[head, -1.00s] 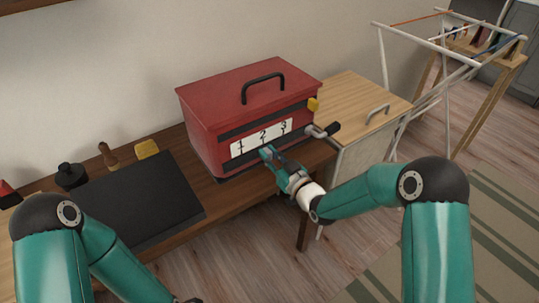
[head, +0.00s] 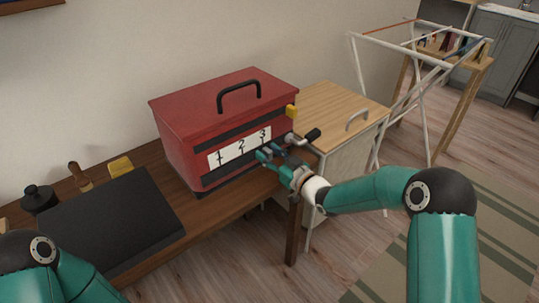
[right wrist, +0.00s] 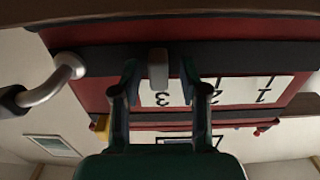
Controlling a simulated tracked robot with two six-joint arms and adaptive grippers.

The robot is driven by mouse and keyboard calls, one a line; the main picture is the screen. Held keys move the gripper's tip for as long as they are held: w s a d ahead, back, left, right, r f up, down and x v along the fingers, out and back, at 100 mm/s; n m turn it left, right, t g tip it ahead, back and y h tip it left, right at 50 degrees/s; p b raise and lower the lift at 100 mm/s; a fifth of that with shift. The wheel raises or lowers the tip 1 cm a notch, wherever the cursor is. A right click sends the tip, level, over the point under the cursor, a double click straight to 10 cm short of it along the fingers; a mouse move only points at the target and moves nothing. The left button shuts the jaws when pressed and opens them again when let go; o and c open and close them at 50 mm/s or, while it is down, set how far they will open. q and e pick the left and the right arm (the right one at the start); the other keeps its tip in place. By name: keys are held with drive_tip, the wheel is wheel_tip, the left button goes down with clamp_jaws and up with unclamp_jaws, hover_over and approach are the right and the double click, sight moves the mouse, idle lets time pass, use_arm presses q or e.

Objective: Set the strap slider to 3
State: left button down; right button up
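The red box (head: 225,98) stands on the wooden bench, with a white scale (head: 228,153) marked 1, 2, 3 on its front. My right gripper (head: 268,154) is in front of the box, just below the 3. In the right wrist view the scale (right wrist: 235,91) appears upside down. There a small grey slider tab (right wrist: 158,68) stands at the 3, between the two fingers of my right gripper (right wrist: 158,80). The fingers are apart, with a visible gap on each side of the tab. The head view does not show the tab clearly. My left gripper is outside the view.
A crank handle (head: 305,138) sticks out at the box's right end, close to my right gripper. A yellow piece (head: 291,111) sits above it. A black case (head: 108,222) lies on the bench at left. A wooden cabinet (head: 335,108) and white drying rack (head: 362,75) stand at right.

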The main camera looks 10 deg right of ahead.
drive_tip(key=v, duration=1.2)
drive_tip(key=shift+f, duration=0.1)
